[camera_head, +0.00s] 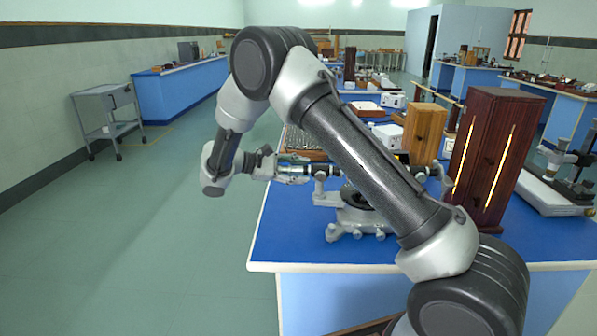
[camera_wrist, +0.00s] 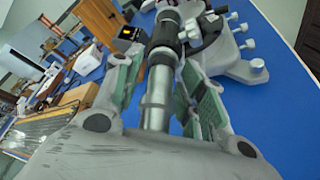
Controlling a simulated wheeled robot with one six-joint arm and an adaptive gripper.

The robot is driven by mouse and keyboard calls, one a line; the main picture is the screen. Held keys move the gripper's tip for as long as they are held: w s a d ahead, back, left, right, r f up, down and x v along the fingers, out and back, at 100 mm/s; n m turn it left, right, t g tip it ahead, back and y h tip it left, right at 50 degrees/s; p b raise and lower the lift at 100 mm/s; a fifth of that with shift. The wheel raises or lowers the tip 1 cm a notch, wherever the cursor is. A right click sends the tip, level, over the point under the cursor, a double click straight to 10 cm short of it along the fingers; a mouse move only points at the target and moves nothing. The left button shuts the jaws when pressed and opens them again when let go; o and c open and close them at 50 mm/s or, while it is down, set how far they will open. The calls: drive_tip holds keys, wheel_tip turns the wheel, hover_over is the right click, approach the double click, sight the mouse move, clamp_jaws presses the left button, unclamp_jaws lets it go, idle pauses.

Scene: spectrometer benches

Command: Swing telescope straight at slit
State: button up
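The spectrometer (camera_head: 360,221) stands on the blue bench, partly hidden behind my arm. Its telescope, a silver tube with a black collar (camera_wrist: 157,95), points toward my gripper in the wrist view. My gripper (camera_head: 295,170) is at the bench's left edge, at the tube's outer end. Its green-padded fingers (camera_wrist: 162,75) lie on either side of the tube, with gaps showing beside it, so it looks open. The slit and collimator cannot be made out clearly. A dark wooden cabinet (camera_head: 484,150) with two glowing vertical slots stands right of the spectrometer.
A lighter wooden box (camera_head: 424,133) and a rack of small items (camera_head: 304,143) stand behind the spectrometer. A long white instrument (camera_head: 545,192) lies at the right. The front of the blue bench top (camera_head: 283,240) is bare, and the floor on the left is open.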

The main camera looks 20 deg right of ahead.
drive_tip(key=v, duration=1.2)
drive_tip(key=s+d+r+m+g+y, duration=0.15)
drive_tip(key=s+d+r+y, duration=0.25)
drive_tip(key=s+d+r, duration=0.45)
drive_tip(key=s+d+r+m+y, duration=0.2)
drive_tip(key=s+d+r+y, duration=0.25)
drive_tip(key=d, duration=0.75)
drive_tip(key=s+d+m+t+y, duration=0.2)
drive_tip(key=s+t+y, duration=0.1)
drive_tip(key=s, duration=0.8)
drive_tip(key=s+d+f+m+t+y, duration=0.1)
drive_tip(key=s+d+m+t+y, duration=0.1)
drive_tip(key=s, duration=0.9)
drive_tip(key=shift+d+f+m+t+y, duration=0.25)
drive_tip(key=shift+d+m+t+y, duration=0.1)
drive_tip(key=shift+d+t+y, duration=0.3)
drive_tip(key=shift+s, duration=0.1)
